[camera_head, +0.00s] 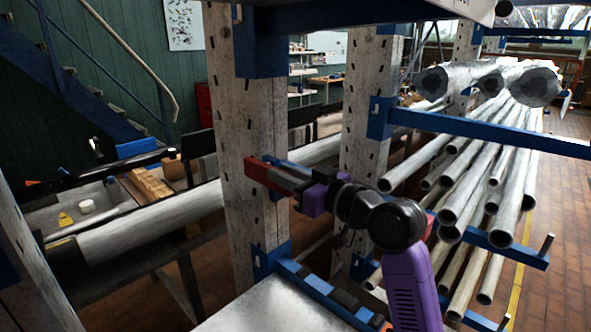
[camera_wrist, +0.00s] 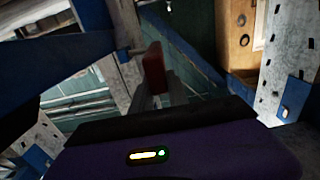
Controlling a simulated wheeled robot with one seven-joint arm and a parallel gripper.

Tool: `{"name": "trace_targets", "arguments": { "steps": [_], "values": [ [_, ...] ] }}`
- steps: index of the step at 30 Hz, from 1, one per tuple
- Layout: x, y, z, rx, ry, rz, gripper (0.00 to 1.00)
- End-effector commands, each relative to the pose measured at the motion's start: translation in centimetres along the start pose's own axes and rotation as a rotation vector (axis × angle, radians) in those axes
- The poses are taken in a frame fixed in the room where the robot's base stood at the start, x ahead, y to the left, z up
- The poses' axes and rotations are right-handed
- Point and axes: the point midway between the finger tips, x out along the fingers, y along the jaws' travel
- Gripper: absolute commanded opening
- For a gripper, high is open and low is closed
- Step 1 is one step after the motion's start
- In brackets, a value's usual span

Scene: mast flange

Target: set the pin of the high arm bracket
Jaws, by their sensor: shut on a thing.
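My gripper (camera_head: 285,180) reaches left from my purple arm and is shut on a red block-shaped handle (camera_head: 262,172), which I take to be the pin's. In the head view the handle is in front of the pale slotted upright (camera_head: 245,130). The wrist view shows the red handle (camera_wrist: 154,68) between the grey fingers (camera_wrist: 160,92). A thin grey rod (camera_wrist: 130,51) runs left from it toward the upright and blue steel. I cannot tell whether its tip is in a hole. The high blue arm bracket (camera_head: 259,50) wraps the upright above the gripper.
A second slotted upright (camera_head: 366,110) stands behind to the right. Blue rack arms (camera_head: 490,135) carry several long pipes (camera_head: 480,190) at the right. A thick pipe (camera_head: 150,225) lies behind the near upright. A pale flat surface (camera_head: 270,305) lies below the gripper.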

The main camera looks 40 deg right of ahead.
Motion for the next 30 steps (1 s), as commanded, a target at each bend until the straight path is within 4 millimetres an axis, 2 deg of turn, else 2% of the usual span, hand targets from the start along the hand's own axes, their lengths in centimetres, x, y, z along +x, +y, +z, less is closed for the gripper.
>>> {"name": "trace_targets", "arguments": {
  "steps": [9, 10, 12, 13, 23, 26, 30],
  "values": [
    [0.0, -0.5, 0.0, 0.0, 0.0, -0.006, 0.0],
    [0.0, -0.6, 0.0, 0.0, 0.0, -0.007, 0.26],
    [0.0, -0.6, 0.0, 0.0, 0.0, -0.007, 0.39],
    [0.0, -0.5, 0.0, 0.0, 0.0, -0.007, 0.42],
    [-0.2, -0.3, 0.0, 0.0, 0.0, -0.003, 0.42],
    [-1.1, -0.3, 0.1, 0.001, 0.0, -0.001, 0.42],
    [-3.3, -0.3, 0.2, 0.0, 0.002, -0.001, 0.42]
  ]
}}
